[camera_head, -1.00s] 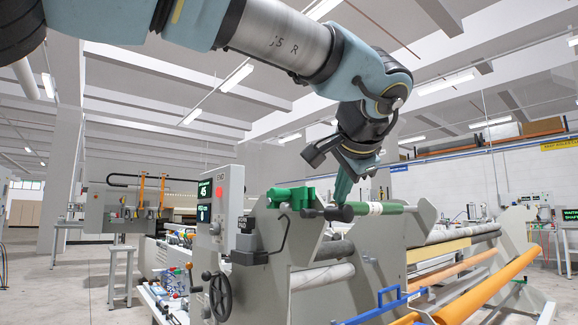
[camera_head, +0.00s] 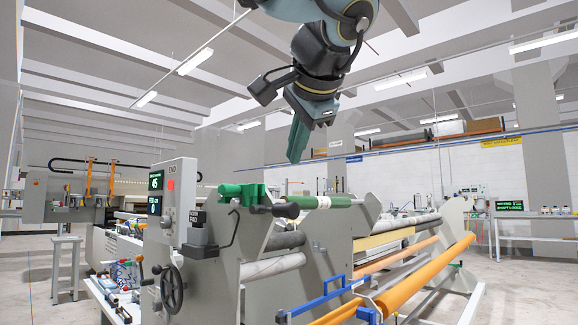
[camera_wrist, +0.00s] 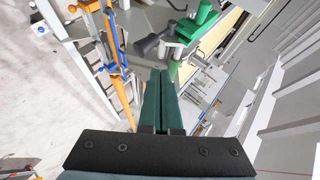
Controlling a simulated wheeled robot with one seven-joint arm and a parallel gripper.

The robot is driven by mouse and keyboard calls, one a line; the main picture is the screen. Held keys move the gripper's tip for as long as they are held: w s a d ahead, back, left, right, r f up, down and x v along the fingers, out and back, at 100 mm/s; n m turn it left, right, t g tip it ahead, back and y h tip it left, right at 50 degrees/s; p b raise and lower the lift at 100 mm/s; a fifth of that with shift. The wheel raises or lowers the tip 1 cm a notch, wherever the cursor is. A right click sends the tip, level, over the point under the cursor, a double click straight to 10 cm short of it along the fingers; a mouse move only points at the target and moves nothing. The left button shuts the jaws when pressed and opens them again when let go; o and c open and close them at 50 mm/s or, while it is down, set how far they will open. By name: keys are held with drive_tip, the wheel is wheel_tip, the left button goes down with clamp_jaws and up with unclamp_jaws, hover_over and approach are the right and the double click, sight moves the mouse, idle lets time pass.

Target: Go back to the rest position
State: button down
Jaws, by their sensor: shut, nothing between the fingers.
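My gripper (camera_head: 297,142) hangs from the arm at the upper middle of the head view, its green fingers pointing down. The fingers are shut and nothing is between them. The gripper is in the air above the quilting machine's green-ended roller (camera_head: 310,202), clear of it. In the wrist view the shut green fingers (camera_wrist: 161,95) show at the centre, with the machine's green clamp (camera_wrist: 197,22) beyond their tips.
The quilting gantry (camera_head: 255,260) with its grey end plates fills the middle below my gripper. A control box with a screen (camera_head: 172,200), a handwheel (camera_head: 170,288), a blue bar frame (camera_head: 320,300) and orange rollers (camera_head: 425,275) stand around it. The air around the gripper is clear.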

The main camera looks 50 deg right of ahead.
drive_tip(key=shift+v, duration=0.75)
drive_tip(key=shift+f, duration=0.15)
